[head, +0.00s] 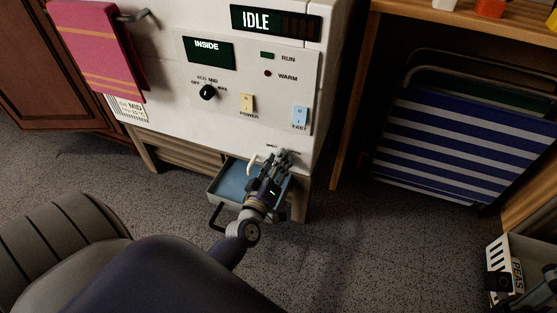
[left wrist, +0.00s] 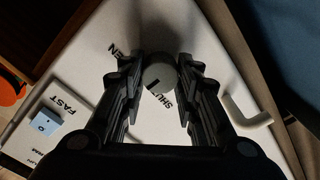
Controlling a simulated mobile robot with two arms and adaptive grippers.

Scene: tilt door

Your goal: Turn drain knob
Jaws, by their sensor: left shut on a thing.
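The drain knob (left wrist: 160,76) is a small round grey knob with a dark mark on its face, on the white machine front, beside the letters "SHUT" and a partly covered label ending in "EN". My left gripper (head: 284,158) is at the lower right of the machine front. In the left wrist view its two black fingers (left wrist: 160,88) stand on both sides of the knob and are shut on it. In the head view the fingers hide the knob. A dark mechanical part at the lower right edge may be my right gripper (head: 538,292); its jaws cannot be made out.
A blue-lined tray (head: 228,182) sits below the machine, under my left arm. A white hook-like handle (left wrist: 247,112) is close to the right finger. The panel holds a black dial (head: 207,92), a power switch (head: 246,102) and a fast switch (head: 300,116). A striped folding chair (head: 455,140) stands right.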

